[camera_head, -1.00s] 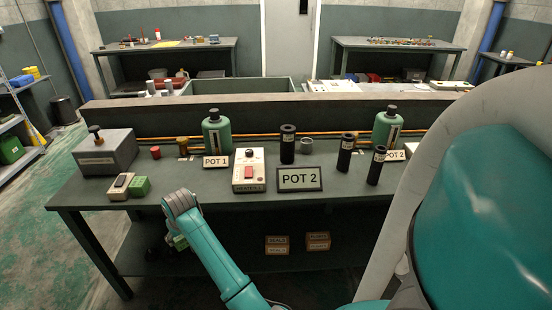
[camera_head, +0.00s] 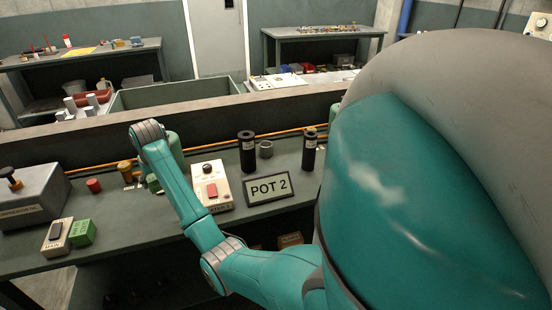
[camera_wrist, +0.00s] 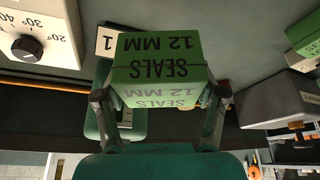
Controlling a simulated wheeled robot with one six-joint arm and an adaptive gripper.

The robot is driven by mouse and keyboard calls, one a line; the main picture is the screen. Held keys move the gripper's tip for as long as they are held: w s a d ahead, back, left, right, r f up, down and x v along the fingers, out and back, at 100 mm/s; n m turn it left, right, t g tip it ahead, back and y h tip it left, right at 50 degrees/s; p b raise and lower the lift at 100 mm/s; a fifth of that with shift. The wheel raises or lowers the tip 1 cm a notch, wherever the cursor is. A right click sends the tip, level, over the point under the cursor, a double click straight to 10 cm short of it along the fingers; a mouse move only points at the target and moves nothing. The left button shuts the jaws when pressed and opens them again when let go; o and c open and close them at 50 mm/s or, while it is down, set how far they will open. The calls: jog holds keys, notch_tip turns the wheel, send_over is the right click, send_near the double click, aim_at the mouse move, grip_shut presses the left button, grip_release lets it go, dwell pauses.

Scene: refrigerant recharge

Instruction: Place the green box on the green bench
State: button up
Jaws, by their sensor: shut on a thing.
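My gripper (camera_wrist: 161,96) is shut on the green box (camera_wrist: 160,62), labelled SEALS 12 MM. The label reads upside down in the wrist view. In the head view a small green part by my gripper shows beside my teal arm, over the green bench (camera_head: 130,232); the arm hides most of it. I cannot tell whether the box touches the bench top. Another green box (camera_head: 82,232) sits on the bench at the left, beside a beige switch unit (camera_head: 56,237).
A grey box with a black knob (camera_head: 28,195), a red cap (camera_head: 94,185) and a brass fitting (camera_head: 126,171) stand left of my arm. The heater (camera_head: 209,187), POT 2 sign (camera_head: 268,187) and black cylinders (camera_head: 247,154) stand right. Bare bench lies in front at left.

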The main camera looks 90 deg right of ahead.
aim_at(165, 204)
jog(key=shift+w+d, duration=0.1)
jog(key=shift+f, duration=5)
jog(key=shift+f, duration=0.1)
jog(key=o, duration=1.1)
jog(key=shift+o, duration=0.2)
jog(key=v, duration=1.2)
